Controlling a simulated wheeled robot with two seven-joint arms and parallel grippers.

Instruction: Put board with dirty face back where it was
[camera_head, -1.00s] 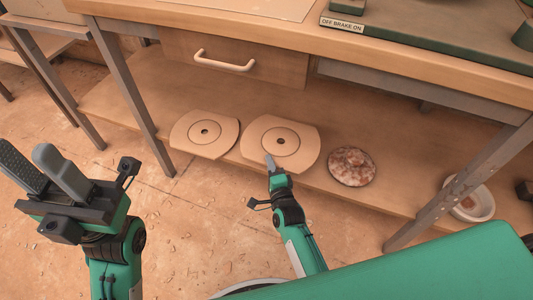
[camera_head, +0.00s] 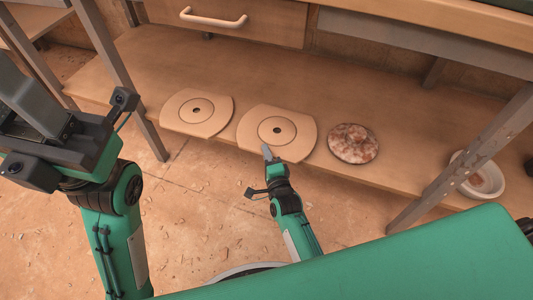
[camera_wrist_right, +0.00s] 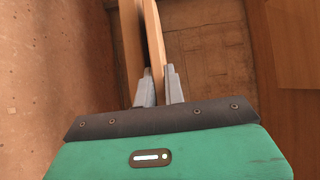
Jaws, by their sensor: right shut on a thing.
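My right gripper (camera_head: 267,152) is shut on this board's near edge; the right wrist view shows the board (camera_wrist_right: 153,40) edge-on between the fingers (camera_wrist_right: 159,86). A second, similar board (camera_head: 181,116) lies flat to its left. The upper faces of both look plain; their undersides are hidden, so I cannot tell which face is dirty. My left gripper (camera_head: 28,105) is open and empty at the left, partly cut off.
A mottled reddish-brown round disc (camera_head: 353,143) lies on the shelf (camera_head: 290,75) right of the boards. A white bowl (camera_head: 462,168) stands behind the right table leg (camera_head: 455,175). A drawer (camera_head: 240,19) hangs above the shelf. The shelf behind the boards is clear.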

